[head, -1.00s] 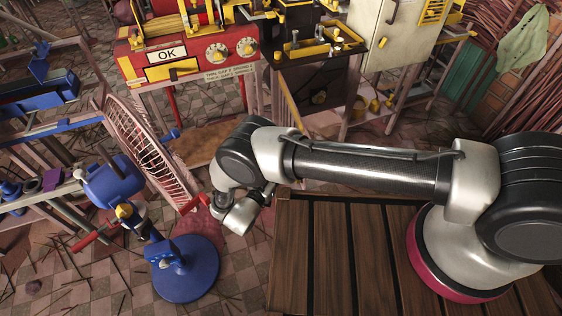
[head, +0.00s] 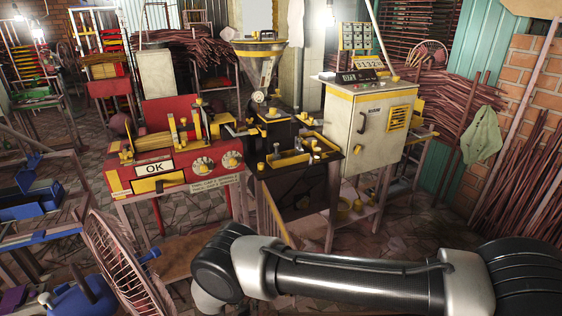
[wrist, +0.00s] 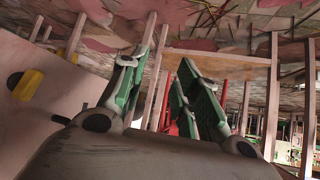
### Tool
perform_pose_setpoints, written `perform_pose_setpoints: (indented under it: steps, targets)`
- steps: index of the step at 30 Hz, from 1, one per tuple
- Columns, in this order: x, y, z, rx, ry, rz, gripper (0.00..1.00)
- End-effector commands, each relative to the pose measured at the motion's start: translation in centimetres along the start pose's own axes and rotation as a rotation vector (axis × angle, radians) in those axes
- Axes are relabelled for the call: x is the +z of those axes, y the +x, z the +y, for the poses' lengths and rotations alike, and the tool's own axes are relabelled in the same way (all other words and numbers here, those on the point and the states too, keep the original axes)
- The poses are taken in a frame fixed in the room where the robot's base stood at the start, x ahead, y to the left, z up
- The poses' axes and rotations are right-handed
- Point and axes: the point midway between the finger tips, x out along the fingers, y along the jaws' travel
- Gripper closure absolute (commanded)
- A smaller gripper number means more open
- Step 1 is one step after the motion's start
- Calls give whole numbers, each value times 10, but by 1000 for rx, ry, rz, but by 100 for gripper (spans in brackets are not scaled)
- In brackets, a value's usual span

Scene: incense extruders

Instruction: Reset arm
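My gripper (wrist: 162,90) shows in the wrist view, with two green-padded fingers standing apart and nothing seen between them. In the head view my arm (head: 350,283) lies across the bottom, its elbow and wrist side towards the left. My gripper itself is out of sight in the head view, below the picture's edge.
A red machine marked OK (head: 155,168), a black machine with a funnel (head: 262,70) and a pale control cabinet (head: 368,125) stand beyond my arm. A fan cage (head: 125,265) is at lower left. A pale surface with a yellow part (wrist: 28,85) is left in the wrist view.

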Motion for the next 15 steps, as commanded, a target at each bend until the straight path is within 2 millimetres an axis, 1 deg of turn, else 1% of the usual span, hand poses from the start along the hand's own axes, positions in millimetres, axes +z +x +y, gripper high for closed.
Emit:
perform_pose_setpoints:
  steps: [1,3,5,7,8,9,11,12,14,15]
  targets:
    - [-3,-8,-14,-48,-20,-89,68]
    - [-10,-24,-30,-115,-56,-233,68]
    - [-23,-41,-39,-163,-82,-344,68]
    - [-45,-65,-44,-210,-112,-463,68]
    - [-57,-76,-44,-227,-125,-511,68]
    - [-74,-92,-41,-248,-141,-571,68]
    - [-102,-117,-33,-275,-166,-654,68]
    - [-122,-133,-25,-289,-183,-703,68]
    - [-152,-159,-10,-305,-206,-768,68]
    - [-173,-176,3,-312,-221,-806,68]
